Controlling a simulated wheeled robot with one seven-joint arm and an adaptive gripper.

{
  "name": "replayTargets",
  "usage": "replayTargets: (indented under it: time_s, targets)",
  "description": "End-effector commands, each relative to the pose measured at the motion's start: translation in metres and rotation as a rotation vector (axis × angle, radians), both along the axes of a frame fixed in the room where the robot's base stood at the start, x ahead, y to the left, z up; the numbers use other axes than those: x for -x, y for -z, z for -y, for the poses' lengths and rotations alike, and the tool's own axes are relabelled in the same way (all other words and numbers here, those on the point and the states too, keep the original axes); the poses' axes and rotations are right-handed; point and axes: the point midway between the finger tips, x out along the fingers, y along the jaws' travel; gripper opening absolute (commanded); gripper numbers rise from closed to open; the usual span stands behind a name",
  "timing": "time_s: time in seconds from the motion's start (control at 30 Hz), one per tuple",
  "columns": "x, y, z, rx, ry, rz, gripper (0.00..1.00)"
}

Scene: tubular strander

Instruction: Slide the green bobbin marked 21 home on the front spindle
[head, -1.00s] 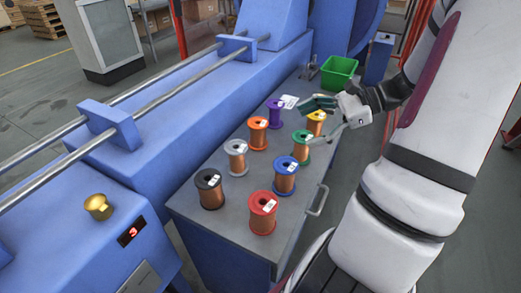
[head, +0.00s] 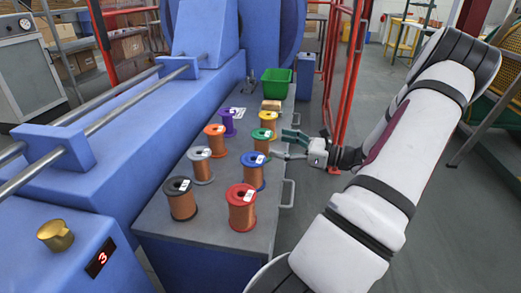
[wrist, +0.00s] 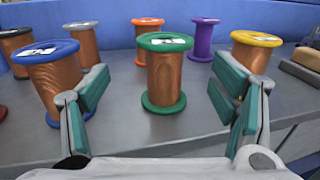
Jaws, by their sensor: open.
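The green bobbin (head: 262,145), wound with copper wire, stands upright on the grey-topped bench among other bobbins. In the wrist view, the green bobbin (wrist: 163,75) is centred beyond and between my fingers; its white top label is too small to read. My gripper (head: 281,143) is open and empty, level and just to the right of the green bobbin. In the wrist view, my gripper (wrist: 160,88) has its two green-padded fingers spread on either side, with a gap to the bobbin. I cannot make out a front spindle for certain.
Red (head: 241,208), black (head: 181,200), blue (head: 252,172), silver (head: 201,166), orange (head: 216,141), purple (head: 228,122) and yellow (head: 268,122) bobbins stand around. A green bin (head: 277,83) is at the far end. A brass knob (head: 55,236) sits beside a display reading 3.

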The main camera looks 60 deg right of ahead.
Motion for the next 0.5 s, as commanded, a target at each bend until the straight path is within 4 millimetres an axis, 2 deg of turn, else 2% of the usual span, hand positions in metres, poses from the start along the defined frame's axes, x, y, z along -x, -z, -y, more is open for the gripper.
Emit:
replayTargets:
  time_s: [0.1, 0.27, 0.5]
  targets:
    - [-0.013, 0.001, -0.003, 0.001, -0.002, -0.001, 0.79]
    - [-0.022, 0.000, -0.004, 0.001, -0.002, 0.000, 0.79]
    - [-0.055, 0.000, -0.005, 0.001, -0.003, 0.000, 0.79]
